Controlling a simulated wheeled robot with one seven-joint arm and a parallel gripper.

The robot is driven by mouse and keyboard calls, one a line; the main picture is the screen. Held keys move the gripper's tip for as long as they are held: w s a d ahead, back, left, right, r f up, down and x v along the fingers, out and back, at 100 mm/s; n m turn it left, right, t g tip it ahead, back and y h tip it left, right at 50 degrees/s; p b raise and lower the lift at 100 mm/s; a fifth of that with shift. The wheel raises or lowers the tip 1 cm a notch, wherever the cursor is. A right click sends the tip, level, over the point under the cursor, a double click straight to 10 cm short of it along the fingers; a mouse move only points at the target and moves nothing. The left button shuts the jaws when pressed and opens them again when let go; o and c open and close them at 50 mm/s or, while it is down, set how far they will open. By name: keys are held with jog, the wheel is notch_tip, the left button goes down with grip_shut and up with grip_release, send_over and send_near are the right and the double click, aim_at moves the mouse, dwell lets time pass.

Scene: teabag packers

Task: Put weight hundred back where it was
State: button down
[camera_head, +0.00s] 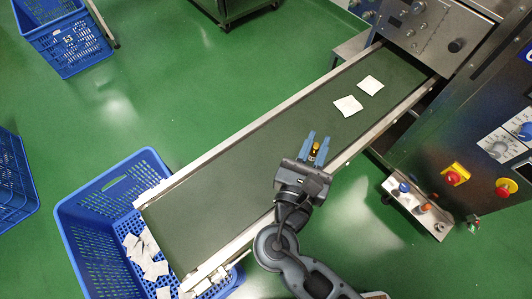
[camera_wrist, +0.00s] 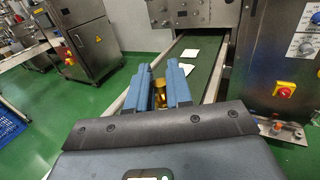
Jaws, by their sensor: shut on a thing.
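My gripper (camera_head: 317,148) is over the near edge of the green conveyor belt. It is shut on a small brass-coloured weight (camera_head: 316,151), which sits between the blue fingers. The weight (camera_wrist: 160,90) also shows between the fingers of my gripper (camera_wrist: 165,88) in the wrist view, partly hidden by them. I cannot tell from these frames how high the weight is above the belt. No marking on the weight is readable.
The conveyor belt (camera_head: 235,155) carries two white teabags (camera_head: 348,105) (camera_head: 370,85) by the machine. A blue crate (camera_head: 90,215) with several teabags stands at its lower end. A control box (camera_head: 417,205) with buttons stands at right. Other blue crates (camera_head: 70,40) stand at left.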

jog(key=w+a+f, duration=0.1)
jog(key=a+f, duration=0.1)
jog(key=a, duration=0.1)
jog(key=w+a+f+b, duration=0.1)
jog(key=a+f, duration=0.1)
jog(key=a, duration=0.2)
jog(key=w+a+f, duration=0.1)
jog(key=a+f, duration=0.1)
jog(key=a, duration=0.1)
jog(key=shift+w+a+f+b, duration=0.15)
jog(key=shift+a+f+b, duration=0.15)
jog(key=shift+b, duration=0.05)
jog(key=shift+a+f, duration=0.1)
jog(key=shift+f, duration=0.1)
jog(key=shift+f+b, duration=0.4)
jog(key=shift+f, duration=1.5)
jog(key=shift+f, duration=0.2)
jog(key=c, duration=1)
grip_release()
jog(key=shift+c, duration=0.2)
jog(key=shift+r, duration=0.1)
